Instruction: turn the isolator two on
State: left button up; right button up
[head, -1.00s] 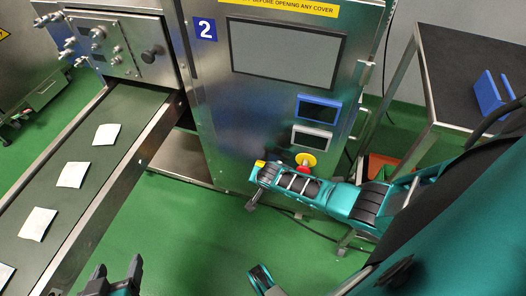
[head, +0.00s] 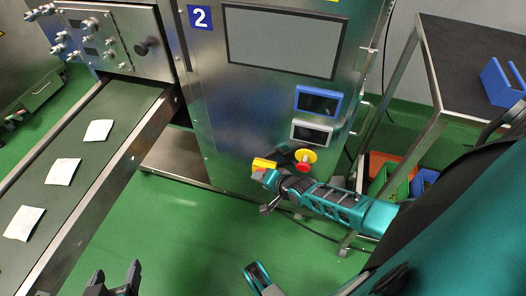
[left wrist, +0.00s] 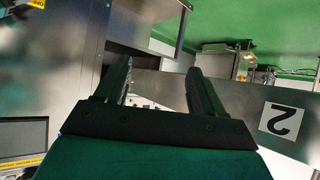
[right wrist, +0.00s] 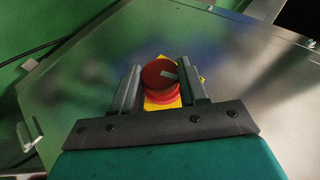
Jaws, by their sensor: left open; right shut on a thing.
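The isolator on machine two has a red round knob (right wrist: 157,72) on a yellow plate (right wrist: 166,103) in the right wrist view. The knob has a pale mark on its face. My right gripper (right wrist: 158,88) is shut on the knob, with one finger on each side. In the head view the yellow plate (head: 262,164) shows low on the cabinet front, and my right gripper (head: 266,180) hides the knob. My left gripper (head: 116,274) is open and empty at the bottom left, away from the cabinet.
A red button on a yellow disc (head: 305,158) sits just right of my right gripper. A conveyor (head: 75,196) with several teabags runs at left. A table (head: 455,62) stands at right, with bins (head: 392,180) below.

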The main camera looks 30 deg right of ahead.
pick_arm(q)
jog(key=shift+w+d+f+b, duration=0.3)
jog(key=shift+d+b, duration=0.15)
jog(key=shift+b, duration=0.3)
pick_arm(e)
jog(key=shift+f+t, duration=0.1)
jog(key=shift+t, duration=0.4)
jog(key=o, duration=1.1)
jog(key=shift+c, duration=0.2)
